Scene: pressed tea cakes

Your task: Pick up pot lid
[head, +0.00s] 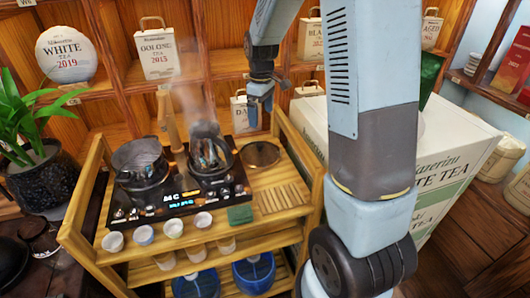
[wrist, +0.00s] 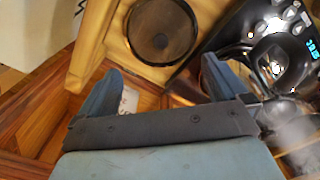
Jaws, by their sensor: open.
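The pot lid (head: 260,155) is a round, dark disc with a thin rim. It lies flat on the wooden cart, right of the black hob. In the wrist view, the lid (wrist: 162,30) is at the top, beyond the fingertips, with a small knob near its middle. My gripper (head: 260,112) is open and empty, above and behind the lid in the head view. In the wrist view, the gripper's two fingers (wrist: 158,82) stand wide apart with nothing between them. The lid is not touched.
A steaming pot (head: 208,160) and another pot (head: 140,168) stand on the hob (head: 170,206). Small cups (head: 173,228) line the cart's front. A slatted wooden piece (head: 283,199) and a green block (head: 240,214) lie in front of the lid. A large tea box (head: 455,165) stands right.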

